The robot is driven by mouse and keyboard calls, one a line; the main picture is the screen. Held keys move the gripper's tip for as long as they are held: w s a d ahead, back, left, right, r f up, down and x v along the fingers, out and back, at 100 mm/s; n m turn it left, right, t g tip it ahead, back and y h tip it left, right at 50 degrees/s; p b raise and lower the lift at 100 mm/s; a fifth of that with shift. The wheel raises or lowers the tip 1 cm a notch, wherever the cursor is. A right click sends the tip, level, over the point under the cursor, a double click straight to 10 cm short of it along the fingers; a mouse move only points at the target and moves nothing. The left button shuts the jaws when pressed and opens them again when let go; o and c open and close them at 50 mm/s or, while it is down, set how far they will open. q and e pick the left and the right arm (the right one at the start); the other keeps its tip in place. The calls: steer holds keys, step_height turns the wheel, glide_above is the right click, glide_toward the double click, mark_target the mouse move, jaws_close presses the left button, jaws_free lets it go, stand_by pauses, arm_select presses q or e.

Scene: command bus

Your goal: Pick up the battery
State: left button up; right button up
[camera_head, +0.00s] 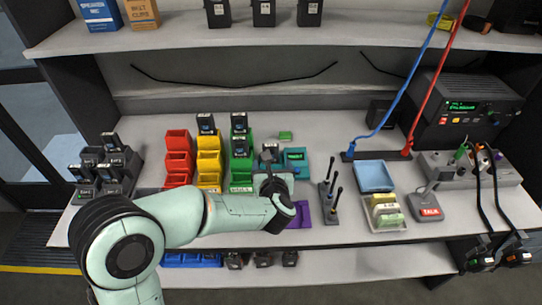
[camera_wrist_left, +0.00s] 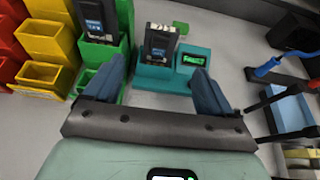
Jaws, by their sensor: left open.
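My left gripper (camera_head: 270,168) reaches over the table from the front. In the left wrist view my left gripper (camera_wrist_left: 158,75) is open, with nothing between its fingers. A dark battery (camera_wrist_left: 160,42) stands upright in a teal device (camera_wrist_left: 150,78), beyond and between the fingertips. The teal device also shows in the head view (camera_head: 296,154), partly hidden by my gripper. Another battery (camera_wrist_left: 95,20) stands in a green bin, beyond the left finger. More batteries sit in the yellow bins (camera_head: 206,124) and green bins (camera_head: 239,123). Which battery is meant is unclear.
Red bins (camera_head: 178,158) stand left of the yellow ones. A dark rack with several batteries (camera_head: 105,165) is at the far left. Right are a tool stand (camera_head: 333,212), a blue tray (camera_head: 374,176) and a power unit (camera_head: 460,110) with cables. A shelf (camera_head: 290,35) spans above.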

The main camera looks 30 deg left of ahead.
arm_select(q)
steer(key=shift+f+x, duration=0.2)
steer(key=shift+x, duration=1.55)
steer(key=shift+f+x, duration=0.2)
steer(key=shift+x, duration=1.6)
steer(key=shift+s+d, duration=0.1)
steer(key=shift+s, duration=0.05)
steer(key=c, duration=1.2)
